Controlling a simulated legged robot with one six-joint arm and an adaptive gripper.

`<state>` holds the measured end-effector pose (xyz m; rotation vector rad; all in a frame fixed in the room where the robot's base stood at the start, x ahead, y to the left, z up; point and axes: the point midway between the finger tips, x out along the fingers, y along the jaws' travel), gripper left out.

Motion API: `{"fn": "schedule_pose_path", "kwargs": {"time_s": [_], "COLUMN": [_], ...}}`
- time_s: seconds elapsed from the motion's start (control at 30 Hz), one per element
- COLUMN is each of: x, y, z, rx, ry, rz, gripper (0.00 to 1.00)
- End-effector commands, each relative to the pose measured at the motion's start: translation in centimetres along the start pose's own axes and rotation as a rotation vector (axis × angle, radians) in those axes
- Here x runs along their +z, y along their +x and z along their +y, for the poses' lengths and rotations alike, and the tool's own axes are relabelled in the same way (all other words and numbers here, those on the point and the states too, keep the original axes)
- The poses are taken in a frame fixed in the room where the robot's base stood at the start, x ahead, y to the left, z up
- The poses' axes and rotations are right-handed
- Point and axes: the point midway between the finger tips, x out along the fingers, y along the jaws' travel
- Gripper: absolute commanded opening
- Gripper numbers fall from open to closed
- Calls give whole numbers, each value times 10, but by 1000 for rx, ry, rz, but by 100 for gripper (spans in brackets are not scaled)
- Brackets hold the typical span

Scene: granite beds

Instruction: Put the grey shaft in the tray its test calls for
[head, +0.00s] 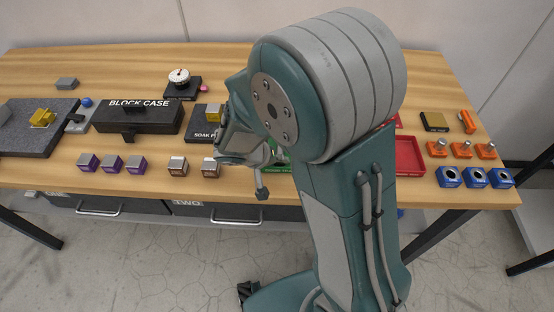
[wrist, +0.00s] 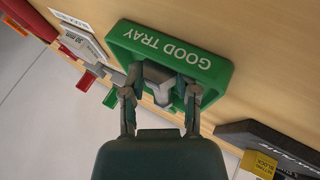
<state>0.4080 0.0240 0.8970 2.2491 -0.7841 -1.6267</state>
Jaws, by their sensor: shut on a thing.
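My gripper (wrist: 160,98) is shut on the grey shaft (wrist: 158,76) in the wrist view. The shaft shows between the fingers, over the inside of the green tray (wrist: 205,72) marked GOOD TRAY. I cannot tell whether the shaft touches the tray floor. In the head view, my gripper (head: 262,192) is partly hidden by my arm, and only a bit of the green tray (head: 283,168) shows behind it. The red tray (head: 410,172) lies to the right of my arm, partly hidden by it.
A black block case (head: 138,118), purple blocks (head: 111,163) and a dial gauge (head: 181,80) stand on the left of the wooden table. Orange holders (head: 462,150) and blue ring blocks (head: 475,178) stand at the right. A red-and-grey gauge (wrist: 85,50) lies close beside the green tray.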

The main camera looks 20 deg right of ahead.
Motion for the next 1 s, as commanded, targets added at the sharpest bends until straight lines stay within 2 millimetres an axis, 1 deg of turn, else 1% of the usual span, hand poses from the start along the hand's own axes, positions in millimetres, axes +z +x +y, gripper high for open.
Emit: {"fn": "schedule_pose_path", "kwargs": {"time_s": [0.03, 0.13, 0.53, 0.57, 0.6, 0.63, 1.0], "x": [4, 6, 8, 8, 7, 7, 5], "y": [2, 3, 4, 4, 4, 4, 3], "z": [0, 1, 2, 2, 2, 2, 1], "rx": [2, 2, 4, 4, 4, 4, 1], "ry": [-7, -8, -9, -8, -8, -8, -6], "rz": [-8, -9, -13, -13, -13, -13, -8], "gripper": [0, 0, 0, 53, 71, 80, 80]}}
